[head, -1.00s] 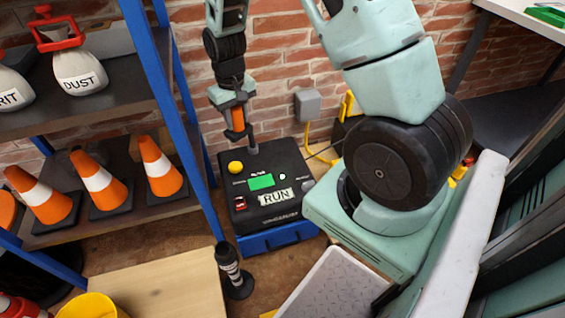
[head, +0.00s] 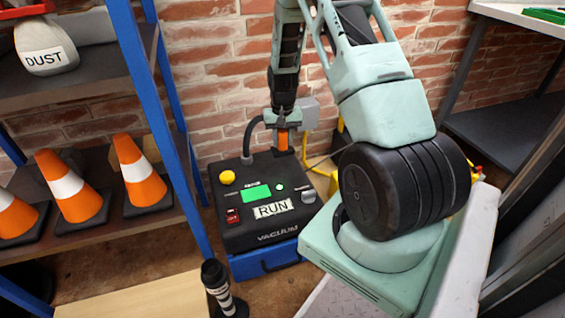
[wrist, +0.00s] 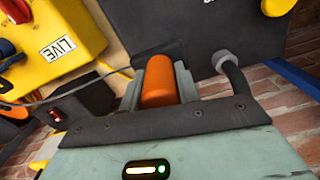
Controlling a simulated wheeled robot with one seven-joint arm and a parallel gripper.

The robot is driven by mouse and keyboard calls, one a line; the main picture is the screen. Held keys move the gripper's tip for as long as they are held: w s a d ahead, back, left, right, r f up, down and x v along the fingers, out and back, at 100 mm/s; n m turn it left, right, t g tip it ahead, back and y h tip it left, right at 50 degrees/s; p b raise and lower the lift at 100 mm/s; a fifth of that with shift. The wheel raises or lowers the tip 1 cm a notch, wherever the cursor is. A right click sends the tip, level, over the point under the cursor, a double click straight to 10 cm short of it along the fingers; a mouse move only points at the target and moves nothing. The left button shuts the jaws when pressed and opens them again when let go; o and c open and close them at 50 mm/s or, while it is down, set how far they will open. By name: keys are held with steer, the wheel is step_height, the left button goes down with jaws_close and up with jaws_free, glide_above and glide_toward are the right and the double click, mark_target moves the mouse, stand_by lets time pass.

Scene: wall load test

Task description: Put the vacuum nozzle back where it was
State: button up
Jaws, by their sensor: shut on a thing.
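My gripper (head: 283,138) is shut on the orange grip of the vacuum nozzle (head: 283,141), above the back edge of the black vacuum unit (head: 270,229). The orange grip also shows between the fingers in the wrist view (wrist: 158,82). A grey hose (head: 248,140) rises from the unit's top left and bends towards my gripper. The nozzle's tip is hidden. The unit has a lit green screen, a yellow knob and a RUN label, and sits on a blue base. A black upright post with white bands (head: 219,292) stands in front of it.
A blue-framed shelf (head: 160,120) with orange cones (head: 137,175) stands at left. A brick wall (head: 215,60) is close behind. A grey wall box (head: 310,114) with a yellow cable is near my gripper. A yellow box labelled LIVE (wrist: 60,40) shows in the wrist view.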

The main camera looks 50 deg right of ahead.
mark_target(283, 155)
step_height(283, 155, down, 7)
steer(key=shift+r+b, duration=0.1)
steer(key=shift+b, duration=1.05)
steer(key=o, duration=0.9)
step_height(283, 155, up, 12)
steer(key=p, duration=0.5)
steer(key=shift+a, duration=0.1)
